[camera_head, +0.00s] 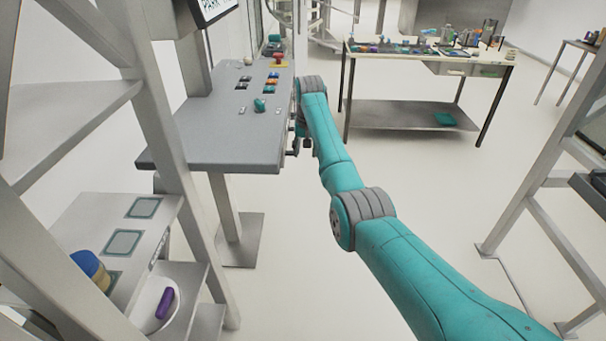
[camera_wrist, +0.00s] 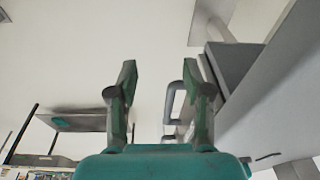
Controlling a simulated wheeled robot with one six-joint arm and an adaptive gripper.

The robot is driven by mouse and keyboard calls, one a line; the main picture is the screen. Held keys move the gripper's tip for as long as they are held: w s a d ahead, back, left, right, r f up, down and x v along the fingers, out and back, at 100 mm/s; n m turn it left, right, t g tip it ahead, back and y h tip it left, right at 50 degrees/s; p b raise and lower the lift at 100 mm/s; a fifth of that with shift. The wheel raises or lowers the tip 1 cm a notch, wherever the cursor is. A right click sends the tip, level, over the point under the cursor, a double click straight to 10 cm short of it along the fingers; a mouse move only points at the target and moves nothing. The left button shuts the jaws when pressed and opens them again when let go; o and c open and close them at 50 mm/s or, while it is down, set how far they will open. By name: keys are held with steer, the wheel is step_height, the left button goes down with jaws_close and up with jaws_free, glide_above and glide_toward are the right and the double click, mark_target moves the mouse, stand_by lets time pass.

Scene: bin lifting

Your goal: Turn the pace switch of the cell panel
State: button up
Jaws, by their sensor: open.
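The cell panel (camera_head: 215,135) is a grey sloped console at the left of the head view. A teal knob (camera_head: 259,104) stands on it. Farther back are rows of small coloured switches (camera_head: 272,80) and a red button on a yellow base (camera_head: 278,60). I cannot tell which control is the pace switch. My arm reaches to the panel's right edge, and the gripper end is mostly hidden there. In the wrist view my gripper (camera_wrist: 159,72) is open, with nothing between its fingers. The switches do not show in that view.
A grey handle (camera_wrist: 172,100) and grey box-like surfaces lie close to the right finger in the wrist view. A workbench (camera_head: 425,55) with parts stands behind. A shelf with a white bowl (camera_head: 148,300) is at lower left. The floor right of my arm is open.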

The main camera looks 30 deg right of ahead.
step_height(320, 180, down, 8)
steer(key=a, duration=0.2)
steer(key=shift+s+t, duration=0.4)
